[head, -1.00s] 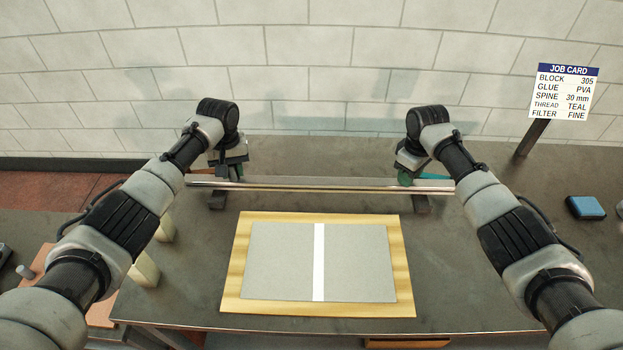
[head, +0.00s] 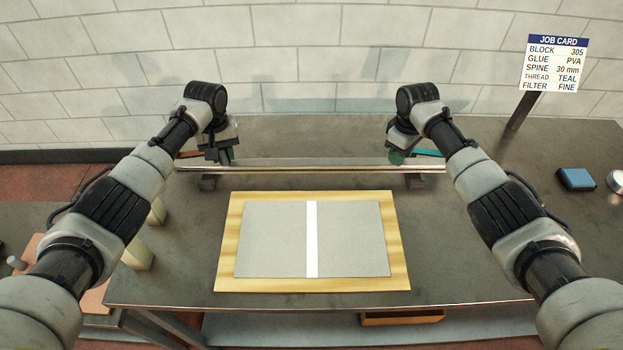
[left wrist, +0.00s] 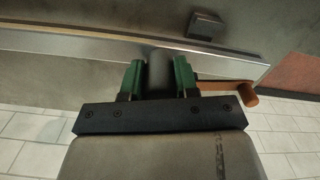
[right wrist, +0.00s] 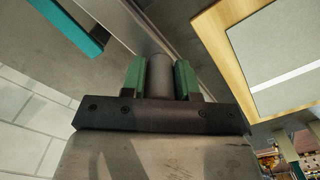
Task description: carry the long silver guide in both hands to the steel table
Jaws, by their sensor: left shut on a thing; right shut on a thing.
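The long silver guide (head: 310,165) spans the back of the steel table (head: 460,240), left to right. Dark feet or blocks show under both ends; I cannot tell whether its weight rests on them. My left gripper (head: 222,156) is shut on a dark round grip near the guide's left end; the left wrist view shows green fingers (left wrist: 157,68) on both sides of it. My right gripper (head: 396,157) is shut on a like grip near the right end, also between green fingers (right wrist: 160,75) in the right wrist view. The guide looks about level.
A wooden board with a grey sheet and white strip (head: 225,240) lies in front of the guide. A brown-handled tool (head: 188,154) and a teal item (head: 430,153) lie behind it. A blue block (head: 576,179) and job card (head: 553,65) stand right. A brick wall is behind.

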